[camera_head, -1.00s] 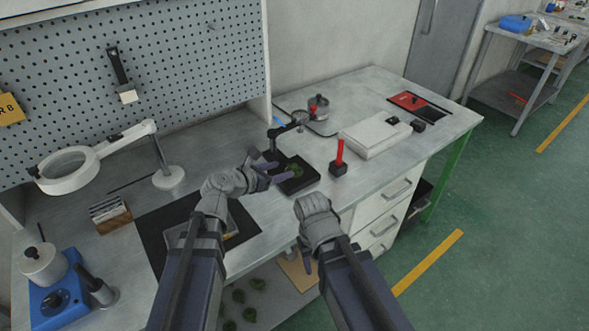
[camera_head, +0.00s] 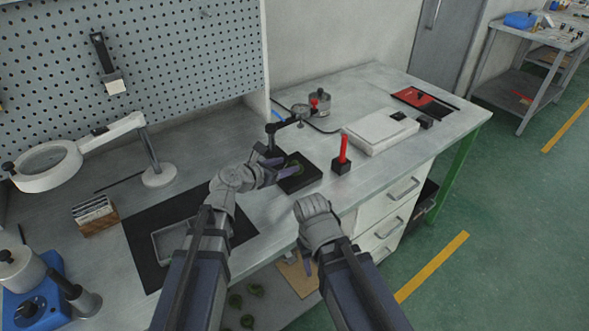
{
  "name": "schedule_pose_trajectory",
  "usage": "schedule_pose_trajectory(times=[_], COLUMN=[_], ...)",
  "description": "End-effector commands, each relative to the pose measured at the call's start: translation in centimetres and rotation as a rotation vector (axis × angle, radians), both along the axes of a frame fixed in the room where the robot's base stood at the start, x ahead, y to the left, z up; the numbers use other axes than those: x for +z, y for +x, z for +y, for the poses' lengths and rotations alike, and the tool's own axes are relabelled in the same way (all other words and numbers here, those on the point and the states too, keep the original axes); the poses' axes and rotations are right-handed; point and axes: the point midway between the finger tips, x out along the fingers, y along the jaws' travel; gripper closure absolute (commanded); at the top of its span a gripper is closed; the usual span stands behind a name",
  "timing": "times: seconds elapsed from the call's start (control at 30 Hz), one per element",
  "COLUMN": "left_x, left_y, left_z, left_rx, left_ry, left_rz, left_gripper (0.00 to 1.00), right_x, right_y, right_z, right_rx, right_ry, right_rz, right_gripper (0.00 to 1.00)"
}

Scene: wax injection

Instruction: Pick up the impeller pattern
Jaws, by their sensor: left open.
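The green impeller pattern (camera_head: 294,166) sits in a dark square block or tray (camera_head: 303,183) on the bench, partly hidden by my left gripper. My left gripper (camera_head: 279,166) is open, its fingers reaching over the left side of the block, close to the pattern. I cannot tell whether they touch it. My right gripper (camera_head: 307,266) hangs low in front of the bench edge, away from the pattern. Its fingers are mostly hidden behind its wrist.
A black stand with an arm (camera_head: 298,117) rises just behind the block. A red-handled tool (camera_head: 342,152) stands close to its right, beside a white case (camera_head: 381,132). A grey tray (camera_head: 170,240) lies on a black mat at left. Green pieces (camera_head: 236,300) lie on the lower shelf.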

Motion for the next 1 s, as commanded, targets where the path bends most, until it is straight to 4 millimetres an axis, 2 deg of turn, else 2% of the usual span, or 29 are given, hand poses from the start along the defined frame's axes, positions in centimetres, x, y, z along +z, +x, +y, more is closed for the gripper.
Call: schedule_pose_trajectory(times=[0.4,0.67,1.0], left_x=[-2.0,-1.9,-1.9], left_y=[3.4,3.5,3.5], left_z=[-3.0,-3.2,-3.2], left_rx=[-0.001,0.0,0.0], left_ry=[0.0,0.0,0.0], left_rz=[0.0,0.0,0.0], left_gripper=[0.41,0.42,0.8], right_x=[-2.0,-1.9,-1.9], right_y=[0.0,0.0,0.0], right_z=[0.0,0.0,0.0], right_rx=[0.0,0.0,0.0], right_ry=[0.0,0.0,0.0], right_rz=[0.0,0.0,0.0], right_gripper=[0.5,0.5,0.5])
